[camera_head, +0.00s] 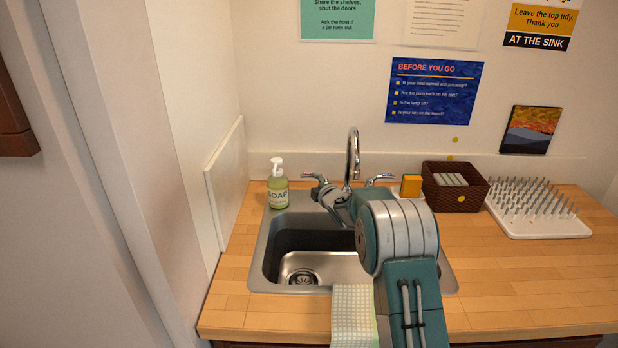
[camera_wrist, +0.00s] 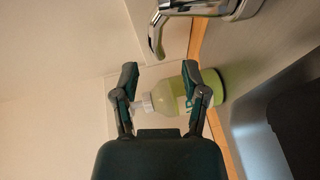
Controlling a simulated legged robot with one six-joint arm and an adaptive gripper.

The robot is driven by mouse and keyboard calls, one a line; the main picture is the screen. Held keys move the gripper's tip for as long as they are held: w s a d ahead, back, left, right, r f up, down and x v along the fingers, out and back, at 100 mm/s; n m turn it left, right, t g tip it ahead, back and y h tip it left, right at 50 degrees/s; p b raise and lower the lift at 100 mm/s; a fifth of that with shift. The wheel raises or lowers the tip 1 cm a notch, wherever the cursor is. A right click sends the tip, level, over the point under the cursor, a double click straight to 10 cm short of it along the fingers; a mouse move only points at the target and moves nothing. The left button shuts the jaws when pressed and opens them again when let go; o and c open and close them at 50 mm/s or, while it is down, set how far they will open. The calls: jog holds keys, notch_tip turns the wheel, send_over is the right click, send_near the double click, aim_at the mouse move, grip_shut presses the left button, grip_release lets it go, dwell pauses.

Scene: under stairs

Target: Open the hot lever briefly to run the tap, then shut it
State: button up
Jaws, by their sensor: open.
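The chrome tap (camera_head: 353,152) rises behind the sink with a lever on each side. The left lever (camera_head: 309,176), with a small reddish mark, is the hot one as far as I can tell; the right lever (camera_head: 380,178) is on the other side. No water shows under the spout. My gripper (camera_head: 322,190) is just in front of the left lever, partly blending with it. In the wrist view my gripper (camera_wrist: 163,76) has its fingers apart with nothing between them. A chrome lever (camera_wrist: 156,36) shows just beyond the fingertips, apart from them.
A green soap bottle (camera_head: 278,186) stands left of the tap, close behind the fingers in the wrist view (camera_wrist: 172,100). The steel sink (camera_head: 262,255) is below. A sponge (camera_head: 411,185), a wicker basket (camera_head: 455,196) and a spiked drying rack (camera_head: 540,222) stand right. A cloth (camera_head: 353,310) hangs in front.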

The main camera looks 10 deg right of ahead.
aim_at(310, 177)
jog(key=shift+x, duration=3.15)
grip_shut()
